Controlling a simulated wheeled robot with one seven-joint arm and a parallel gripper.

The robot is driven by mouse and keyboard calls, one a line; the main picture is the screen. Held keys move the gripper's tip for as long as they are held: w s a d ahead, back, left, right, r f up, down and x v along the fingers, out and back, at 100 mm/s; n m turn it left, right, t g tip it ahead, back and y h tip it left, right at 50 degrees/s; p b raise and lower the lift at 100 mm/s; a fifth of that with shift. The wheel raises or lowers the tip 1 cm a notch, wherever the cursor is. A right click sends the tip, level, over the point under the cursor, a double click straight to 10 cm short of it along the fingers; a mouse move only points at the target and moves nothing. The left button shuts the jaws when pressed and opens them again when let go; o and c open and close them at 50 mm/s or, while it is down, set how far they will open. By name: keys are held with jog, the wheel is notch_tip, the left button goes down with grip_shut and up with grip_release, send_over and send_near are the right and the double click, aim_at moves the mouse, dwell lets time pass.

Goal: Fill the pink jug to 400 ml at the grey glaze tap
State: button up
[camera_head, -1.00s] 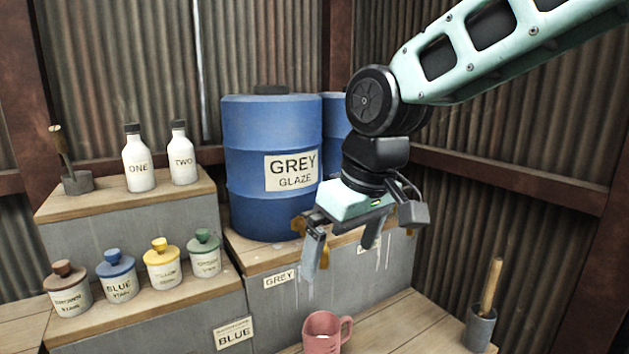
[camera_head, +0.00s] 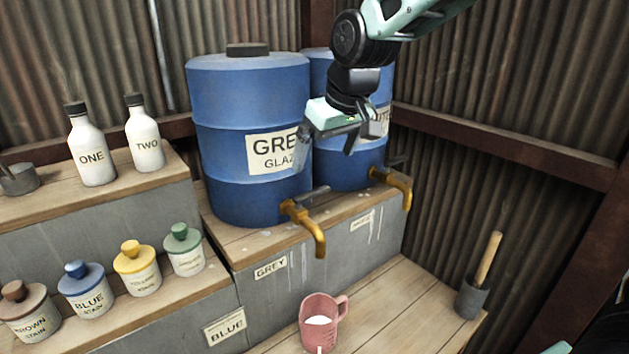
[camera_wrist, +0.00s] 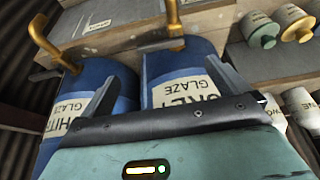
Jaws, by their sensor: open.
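The pink jug (camera_head: 312,338) stands upright on the low wooden bench, roughly below the spout of the grey glaze tap (camera_head: 314,236). A pale whitish patch shows inside the jug; I cannot read a level. No stream shows between spout and jug. The tap is brass with a dark lever (camera_head: 308,198), under the blue GREY GLAZE barrel (camera_head: 225,150). My gripper (camera_head: 328,136) is open and empty, above the tap and in front of the barrels. In the wrist view my gripper (camera_wrist: 163,72) has its fingers apart, with the grey tap (camera_wrist: 174,18) beyond them. The jug is not identifiable there.
A second blue barrel (camera_head: 345,165) with its own brass tap (camera_head: 402,185) stands to the right. Lidded stain jars (camera_head: 137,270) and bottles ONE (camera_head: 92,155) and TWO (camera_head: 145,148) are on the left. A grey pot with a wooden handle (camera_head: 472,300) stands right of the jug.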

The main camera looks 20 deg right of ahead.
aim_at(312, 192)
jog(key=p+x, duration=0.1)
jog(key=x, duration=0.8)
jog(key=shift+f, duration=0.2)
jog(key=shift+c, duration=0.3)
jog(key=c, duration=1.2)
jog(key=shift+s+a+m+h+b, duration=0.1)
jog(key=shift+s+m+h+b, duration=0.2)
jog(key=shift+m, duration=0.6)
jog(key=shift+s+a+m+h+b, duration=0.15)
jog(key=shift+m+h, duration=0.25)
jog(key=shift+m, duration=0.5)
jog(key=shift+d, duration=0.15)
jog(key=o, duration=1.3)
jog(key=shift+c, duration=0.2)
jog(key=b+v, duration=0.2)
jog(key=v, duration=1.5)
jog(key=shift+s, duration=0.35)
